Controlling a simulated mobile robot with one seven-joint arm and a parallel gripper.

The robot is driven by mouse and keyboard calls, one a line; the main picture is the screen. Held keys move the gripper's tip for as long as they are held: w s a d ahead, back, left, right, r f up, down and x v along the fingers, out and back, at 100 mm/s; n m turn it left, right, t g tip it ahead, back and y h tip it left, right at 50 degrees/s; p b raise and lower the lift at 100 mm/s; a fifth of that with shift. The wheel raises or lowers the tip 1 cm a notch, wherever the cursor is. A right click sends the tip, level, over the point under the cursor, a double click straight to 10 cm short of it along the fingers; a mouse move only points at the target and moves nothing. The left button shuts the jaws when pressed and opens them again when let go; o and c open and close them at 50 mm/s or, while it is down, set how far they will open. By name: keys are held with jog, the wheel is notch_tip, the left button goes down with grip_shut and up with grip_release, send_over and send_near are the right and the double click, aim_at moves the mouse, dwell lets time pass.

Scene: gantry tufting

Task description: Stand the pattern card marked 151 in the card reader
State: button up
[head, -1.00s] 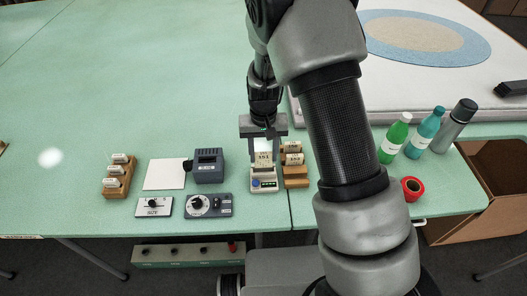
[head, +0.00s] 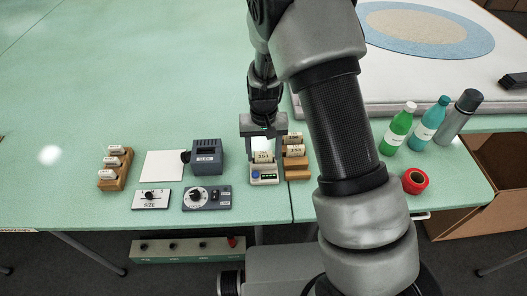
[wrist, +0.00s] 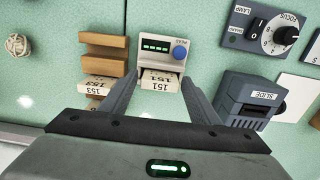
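The card marked 151 (head: 263,157) stands in the slot of the card reader (head: 264,178). In the wrist view the card (wrist: 160,80) sits at the reader's near edge, and the reader (wrist: 161,50) shows green lights beside a blue knob. My gripper (head: 264,146) is over the reader, fingers spread on both sides of the card. The wrist view shows the open gripper (wrist: 160,88) with gaps between its fingers and the card. The card's lower end is hidden in the slot.
A wooden rack (head: 298,174) with cards, one marked 153 (wrist: 95,88), stands close right of the reader. The slide unit (head: 207,157) and a dial box (head: 207,198) are to the left. Bottles (head: 398,130) and red tape (head: 415,181) are farther right. The back left is clear.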

jog(key=shift+o, duration=0.6)
notch_tip(320, 180, up, 18)
jog(key=shift+f+p, duration=0.25)
jog(key=shift+p, duration=0.15)
